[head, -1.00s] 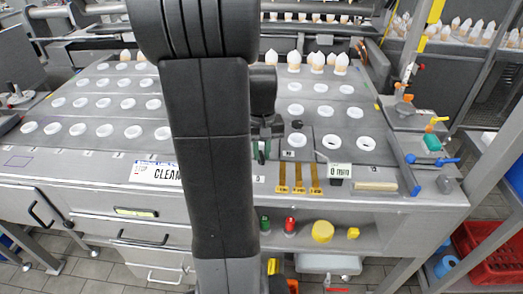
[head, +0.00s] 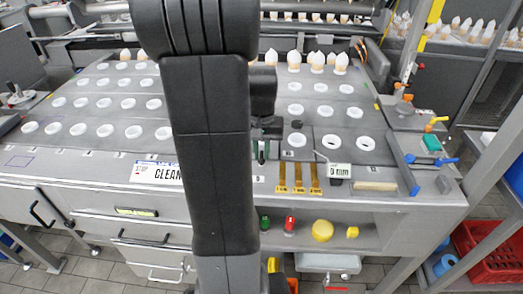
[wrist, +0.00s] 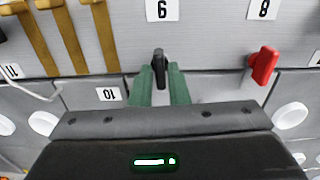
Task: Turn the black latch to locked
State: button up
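The black latch (wrist: 158,68) is a small upright lever on the grey panel edge in the wrist view, below the label 6. My gripper (wrist: 160,80) has two green fingers, one on each side of the latch. The fingers stand apart, and the latch is between them with little room to spare; firm contact is not visible. In the head view my gripper (head: 260,151) is at the front edge of the grey worktop, partly behind my arm. The latch is hidden there.
A red latch (wrist: 264,64) is to the right in the wrist view. Several brown straps (head: 298,178) hang near my gripper. The grey worktop (head: 100,115) carries rows of white rings, with egg-like items behind. A red crate (head: 487,250) is at the right.

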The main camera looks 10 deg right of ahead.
aim_at(262, 155)
jog(key=shift+o, duration=1.3)
notch_tip(262, 155, up, 14)
jog(key=shift+p, duration=0.3)
jog(key=shift+f, duration=0.1)
notch_tip(262, 155, down, 14)
jog(key=shift+r+b, duration=0.1)
jog(key=shift+b, duration=0.2)
jog(key=shift+r, duration=0.1)
